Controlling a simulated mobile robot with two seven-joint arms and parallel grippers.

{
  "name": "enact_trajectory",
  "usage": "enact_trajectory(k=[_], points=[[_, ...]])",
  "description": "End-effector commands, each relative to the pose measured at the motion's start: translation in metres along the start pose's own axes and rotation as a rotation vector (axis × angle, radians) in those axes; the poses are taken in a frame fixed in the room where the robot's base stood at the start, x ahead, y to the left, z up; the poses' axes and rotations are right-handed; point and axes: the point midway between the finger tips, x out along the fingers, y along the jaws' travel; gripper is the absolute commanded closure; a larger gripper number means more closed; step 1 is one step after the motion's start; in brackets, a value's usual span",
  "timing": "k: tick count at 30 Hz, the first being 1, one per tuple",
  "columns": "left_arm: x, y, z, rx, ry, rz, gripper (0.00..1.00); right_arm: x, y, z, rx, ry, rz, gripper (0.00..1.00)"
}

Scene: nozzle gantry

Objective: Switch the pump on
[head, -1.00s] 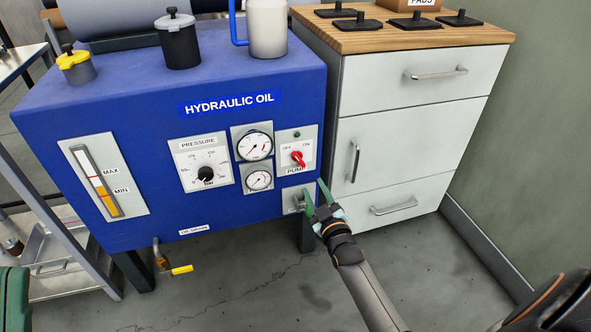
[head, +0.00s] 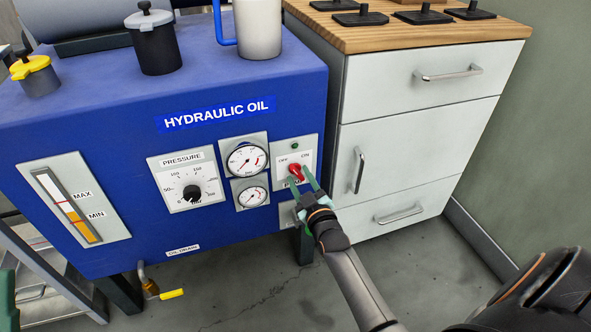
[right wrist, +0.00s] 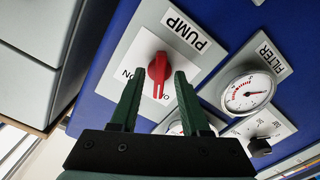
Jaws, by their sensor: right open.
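The pump switch (head: 296,172) is a red rotary knob on a pale plate at the blue tank's front right. In the right wrist view the red knob (right wrist: 159,70) shows a white mark toward the partly hidden OFF label; the ON label is at another angle beside it. My right gripper (head: 299,177) is open, its green fingertips at the switch. In the wrist view its fingers (right wrist: 158,76) stand on either side of the knob; I cannot tell whether they touch it. A small dark green lamp (head: 295,146) sits above the switch. My left gripper is not in view.
A pressure dial (head: 190,192) and two round gauges (head: 247,160) are left of the switch. A partly covered small plate (head: 288,214) is below it. A white drawer cabinet (head: 415,120) with protruding handles stands to the right. Floor is open below.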

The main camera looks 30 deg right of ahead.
Motion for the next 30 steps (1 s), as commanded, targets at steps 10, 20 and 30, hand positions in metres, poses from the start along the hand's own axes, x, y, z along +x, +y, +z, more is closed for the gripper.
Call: enact_trajectory(k=[10, 20, 30], points=[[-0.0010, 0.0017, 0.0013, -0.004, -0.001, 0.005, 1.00, 0.0000, -0.0002, -0.0005, 0.001, 0.000, 0.002, 0.54], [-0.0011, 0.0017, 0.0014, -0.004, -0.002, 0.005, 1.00, 0.0000, -0.0002, -0.0004, 0.001, -0.001, 0.002, 0.83], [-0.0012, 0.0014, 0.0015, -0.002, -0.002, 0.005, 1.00, 0.0000, -0.0002, -0.0002, 0.001, -0.001, 0.001, 1.00]])
